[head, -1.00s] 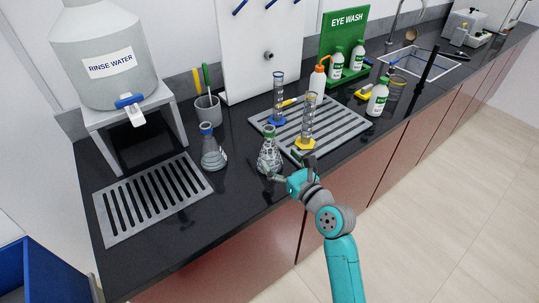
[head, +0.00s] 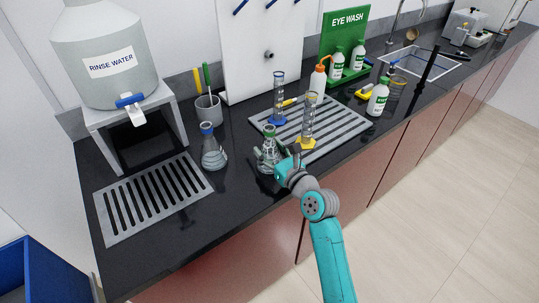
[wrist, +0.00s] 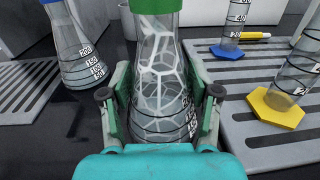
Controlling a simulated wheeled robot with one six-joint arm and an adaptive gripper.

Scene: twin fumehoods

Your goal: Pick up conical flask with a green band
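The conical flask with a green band (head: 268,152) stands upright on the black counter, left of the drying rack. In the wrist view the flask (wrist: 160,75) is centred, with a white web-like pattern on its glass and its green band at the top edge. My gripper (wrist: 160,110) has one finger on each side of the flask's body. The fingers are spread wide, and I see no clear grip on the glass. In the head view my gripper (head: 273,161) is at the flask's front right side, low over the counter.
A blue-banded conical flask (head: 213,150) stands close on the left. On the right, a slotted rack (head: 345,125) bears a yellow-based cylinder (head: 307,128) and a blue-based cylinder (head: 278,100). A cup with pens (head: 208,109) stands behind. A slotted drain (head: 150,200) lies left.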

